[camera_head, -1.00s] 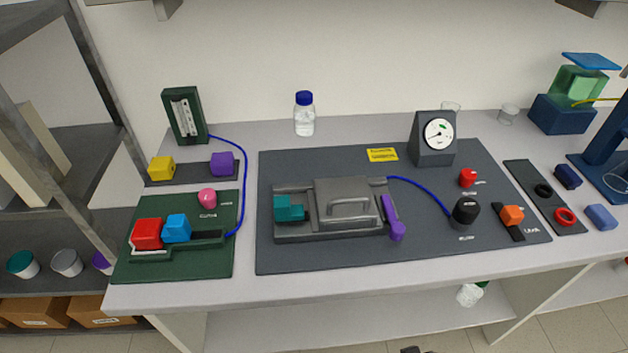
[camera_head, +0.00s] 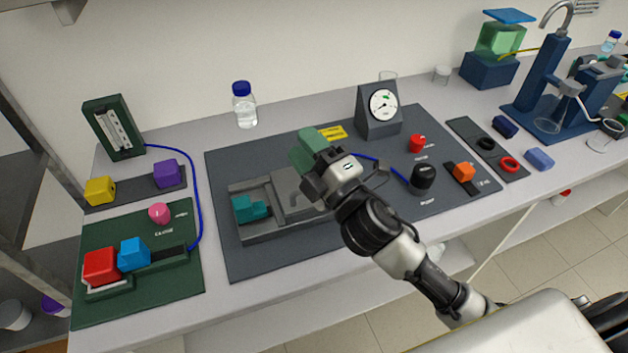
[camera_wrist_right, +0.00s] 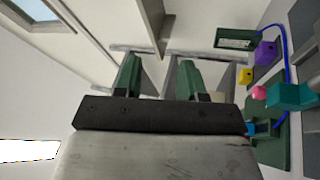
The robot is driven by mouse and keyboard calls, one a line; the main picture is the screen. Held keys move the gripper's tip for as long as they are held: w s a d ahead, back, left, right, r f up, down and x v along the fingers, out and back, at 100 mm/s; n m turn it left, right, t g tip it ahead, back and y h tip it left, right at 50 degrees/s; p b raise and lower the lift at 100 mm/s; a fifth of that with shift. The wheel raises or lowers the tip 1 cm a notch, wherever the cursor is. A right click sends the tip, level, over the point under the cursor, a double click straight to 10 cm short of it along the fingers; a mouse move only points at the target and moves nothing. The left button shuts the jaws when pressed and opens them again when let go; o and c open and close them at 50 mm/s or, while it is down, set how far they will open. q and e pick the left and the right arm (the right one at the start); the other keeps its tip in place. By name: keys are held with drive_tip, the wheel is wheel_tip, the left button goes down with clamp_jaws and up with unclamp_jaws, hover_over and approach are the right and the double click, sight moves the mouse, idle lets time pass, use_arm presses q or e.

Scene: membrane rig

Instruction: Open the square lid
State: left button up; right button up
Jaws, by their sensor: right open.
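The grey square lid (camera_head: 290,190) lies on the grey rig base (camera_head: 262,232) on the dark mat. My right gripper and forearm hide its right part, its handle is mostly covered, and the purple lever is hidden. The teal block (camera_head: 248,207) sits at the left end of the base and also shows in the right wrist view (camera_wrist_right: 290,97). My right gripper (camera_head: 303,146) has green fingers and is open and empty. It appears above the lid's far side; I cannot tell its exact height. The fingers also show apart in the wrist view (camera_wrist_right: 158,78). My left gripper is not in view.
A pressure gauge (camera_head: 378,112) stands behind and right of my right gripper. A black knob (camera_head: 424,178) and a red knob (camera_head: 416,144) stand to the right, with a blue tube nearby. The green mat (camera_head: 180,290) with coloured blocks is at left. The dark mat's front left is clear.

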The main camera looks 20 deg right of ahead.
drive_tip(key=s+a+r+n+g+y, duration=0.1)
drive_tip(key=a+r+n+g+y, duration=0.4)
drive_tip(key=n, duration=0.6)
drive_tip(key=s+a+n+g+y, duration=0.25)
drive_tip(key=n+g+y, duration=0.4)
drive_tip(key=n, duration=0.35)
drive_tip(key=w+d+f+n+g+h, duration=0.2)
drive_tip(key=d+f+n+g+h, duration=0.15)
drive_tip(key=d+n+h, duration=0.35)
drive_tip(key=w+d+f+n+g+h, duration=0.3)
drive_tip(key=d+f+n+h, duration=0.1)
drive_tip(key=d+n+h, duration=0.35)
drive_tip(key=shift+m, duration=0.25)
drive_tip(key=p+x, duration=0.1)
drive_tip(key=x, duration=0.2)
drive_tip(key=p+x, duration=0.1)
drive_tip(key=x, duration=0.2)
drive_tip(key=p+x, duration=0.1)
drive_tip(key=x, duration=0.2)
drive_tip(key=shift+s+a+f, duration=0.15)
drive_tip(key=shift+s+a, duration=0.1)
drive_tip(key=shift+s, duration=0.05)
drive_tip(key=shift+w+a+f, duration=0.1)
drive_tip(key=shift+a+f, duration=0.1)
drive_tip(key=shift+f, duration=0.45)
clamp_jaws()
